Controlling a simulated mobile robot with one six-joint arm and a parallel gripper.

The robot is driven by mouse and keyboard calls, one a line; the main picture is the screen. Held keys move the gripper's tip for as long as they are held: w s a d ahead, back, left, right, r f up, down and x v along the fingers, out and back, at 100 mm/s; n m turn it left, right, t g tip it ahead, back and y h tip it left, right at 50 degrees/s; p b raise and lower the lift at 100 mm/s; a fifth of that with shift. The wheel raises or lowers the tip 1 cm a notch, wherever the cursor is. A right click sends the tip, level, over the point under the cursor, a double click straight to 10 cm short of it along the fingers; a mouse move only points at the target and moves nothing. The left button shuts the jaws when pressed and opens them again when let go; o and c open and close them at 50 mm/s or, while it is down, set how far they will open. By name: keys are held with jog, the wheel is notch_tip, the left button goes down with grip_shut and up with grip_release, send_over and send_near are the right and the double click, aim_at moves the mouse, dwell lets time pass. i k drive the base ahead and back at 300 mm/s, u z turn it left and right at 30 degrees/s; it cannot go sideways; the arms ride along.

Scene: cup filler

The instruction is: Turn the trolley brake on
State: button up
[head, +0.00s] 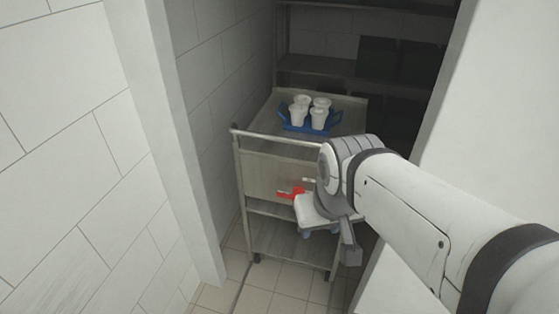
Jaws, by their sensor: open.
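The trolley (262,172) stands in a narrow alcove ahead, with a push bar along its near side. A red brake lever (287,193) shows on its near face, below the top panel; its right part is close to or behind my gripper. My gripper (318,232) is at the end of my white arm, in front of the trolley's right side, just right of and below the red lever. Its fingertips are mostly hidden by its own body, and nothing shows held in it. I cannot tell whether it touches the lever.
A blue carrier (290,124) with several white cups (318,117) sits on the trolley top. Walls (165,130) stand close on the left and right. A metal shelf rack (330,68) with dark crates (418,62) is behind. Tiled floor (215,299) is free in front.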

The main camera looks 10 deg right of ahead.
aim_at(287, 197)
jog(key=z, duration=1.55)
jog(key=k, duration=0.95)
jog(key=u, duration=0.65)
jog(key=i, duration=1)
jog(key=u, duration=0.05)
